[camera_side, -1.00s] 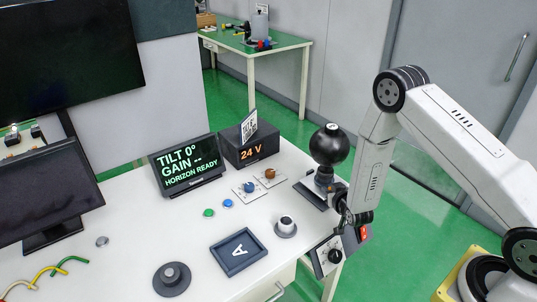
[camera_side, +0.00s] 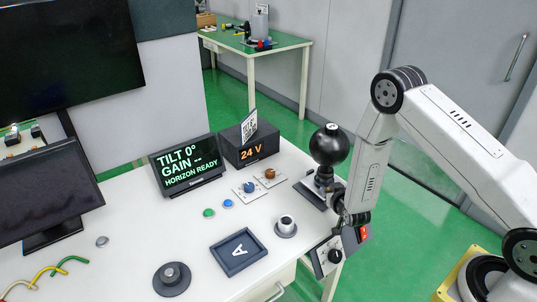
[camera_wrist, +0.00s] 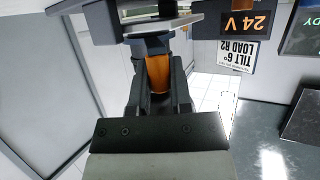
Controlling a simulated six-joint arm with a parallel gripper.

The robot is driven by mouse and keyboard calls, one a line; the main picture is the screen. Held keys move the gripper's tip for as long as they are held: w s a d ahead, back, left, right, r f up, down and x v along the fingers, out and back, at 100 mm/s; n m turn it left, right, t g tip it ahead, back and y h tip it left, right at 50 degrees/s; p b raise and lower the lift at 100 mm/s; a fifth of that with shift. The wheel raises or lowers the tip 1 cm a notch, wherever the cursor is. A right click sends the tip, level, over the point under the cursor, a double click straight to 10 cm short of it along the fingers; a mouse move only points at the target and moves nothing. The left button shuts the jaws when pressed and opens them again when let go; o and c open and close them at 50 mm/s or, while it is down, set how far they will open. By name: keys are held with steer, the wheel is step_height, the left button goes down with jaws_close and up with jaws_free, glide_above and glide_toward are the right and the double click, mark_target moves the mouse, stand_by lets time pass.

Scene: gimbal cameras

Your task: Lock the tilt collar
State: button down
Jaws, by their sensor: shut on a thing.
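The gimbal camera, a black ball (camera_side: 329,144) on a short grey stand, sits at the right edge of the white table. My gripper (camera_side: 340,203) is low on the near right side of its stand, and its fingertips are hard to make out in the side view. In the wrist view my gripper (camera_wrist: 158,88) has its two dark fingers closed on an orange tab (camera_wrist: 157,72). The tab sits just below a dark round part with a bluish rim (camera_wrist: 150,46). I cannot tell for sure which part is the tilt collar.
A display (camera_side: 183,165) reads "TILT 0°, GAIN --, HORIZON READY". A dark box (camera_side: 250,149) shows 24 V; its card in the wrist view (camera_wrist: 237,57) reads "TILT 6° LOAD R2". A tray marked A (camera_side: 238,251), knobs and buttons stand on the table. A switch box (camera_side: 327,256) hangs at the edge.

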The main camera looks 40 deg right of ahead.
steer(key=shift+w+a+m+g+h, duration=0.3)
steer(key=shift+a+m+h, duration=0.05)
steer(key=shift+m+h, duration=0.35)
steer(key=c, duration=0.5)
jaws_free()
steer(key=shift+c, duration=0.2)
steer(key=shift+s+a, duration=0.1)
steer(key=shift+s, duration=0.05)
steer(key=v, duration=0.7)
steer(key=shift+s+a+r, duration=0.15)
steer(key=shift+s+a, duration=0.05)
steer(key=shift+w, duration=0.1)
